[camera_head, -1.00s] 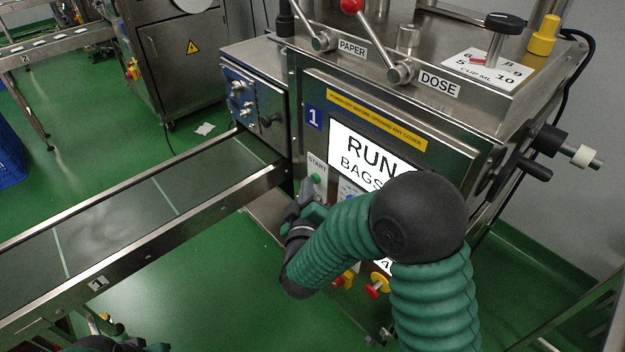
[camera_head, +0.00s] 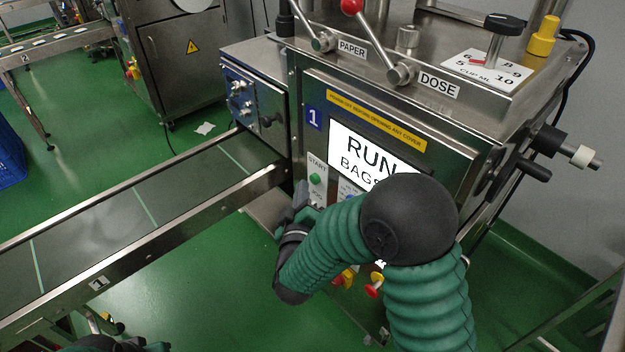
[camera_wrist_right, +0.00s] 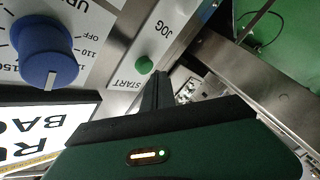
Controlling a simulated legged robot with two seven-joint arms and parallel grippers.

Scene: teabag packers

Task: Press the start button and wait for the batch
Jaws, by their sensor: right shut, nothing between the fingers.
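The green start button (camera_head: 316,178) sits under the START label on the machine's front panel. It also shows in the right wrist view (camera_wrist_right: 145,65), uncovered, between the START and JOG labels. My right gripper (camera_head: 301,192) is shut and empty, just below and left of the button in the head view. In the right wrist view its dark fingers (camera_wrist_right: 156,88) point at the panel close to the button, apart from it as far as I can tell. The screen (camera_head: 367,155) reads RUN and BAGS; my right arm hides the rest. Part of my left arm shows at the bottom left edge.
A conveyor belt (camera_head: 105,240) with pale cross lines runs from the machine to the lower left; no bags show on it. A blue knob (camera_wrist_right: 47,55) is on the panel. Red-knobbed levers (camera_head: 351,6) stand on top. Red and yellow buttons (camera_head: 374,286) sit low.

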